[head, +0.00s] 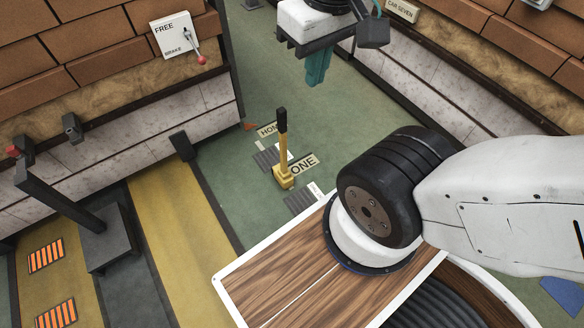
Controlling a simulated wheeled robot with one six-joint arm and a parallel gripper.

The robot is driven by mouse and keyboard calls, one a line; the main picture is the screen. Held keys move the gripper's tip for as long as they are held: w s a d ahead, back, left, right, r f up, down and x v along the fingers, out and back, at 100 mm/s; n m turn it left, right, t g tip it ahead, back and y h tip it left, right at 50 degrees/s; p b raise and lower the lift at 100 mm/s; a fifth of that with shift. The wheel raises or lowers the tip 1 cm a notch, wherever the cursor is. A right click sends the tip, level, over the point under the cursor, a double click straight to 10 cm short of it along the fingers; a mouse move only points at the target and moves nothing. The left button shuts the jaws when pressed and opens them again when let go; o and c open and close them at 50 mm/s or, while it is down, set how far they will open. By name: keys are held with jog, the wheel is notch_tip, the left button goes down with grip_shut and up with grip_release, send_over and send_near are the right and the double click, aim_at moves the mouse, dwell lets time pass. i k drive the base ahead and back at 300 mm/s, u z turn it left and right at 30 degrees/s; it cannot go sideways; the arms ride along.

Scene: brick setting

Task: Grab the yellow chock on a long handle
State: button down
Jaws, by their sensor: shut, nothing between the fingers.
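The yellow chock (284,180) stands on the green floor in the head view, left of centre, beside the plate reading ONE. Its long handle rises upright from it, yellow below with a black grip at the top. My gripper (316,82) is at the top of the picture, with its teal fingers pointing down. The fingers are together and empty. They appear above and a little right of the handle's black grip in the picture, apart from it. Nothing covers the chock or its handle.
A brick wall at upper left carries a FREE/BRAKE panel (183,36) with a red-knobbed lever. A dark post on a base (108,243) stands at lower left near a yellow floor strip (165,230). Another wall with a CAB SEVEN sign (401,10) runs along the right. Green floor around the chock is mostly open.

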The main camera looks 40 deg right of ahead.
aim_at(281, 150)
jog(key=z, duration=0.25)
jog(key=i, duration=0.75)
jog(key=z, duration=0.8)
jog(key=k, duration=0.95)
jog(key=u, duration=0.1)
jog(key=i, duration=0.4)
jog(key=u, duration=0.2)
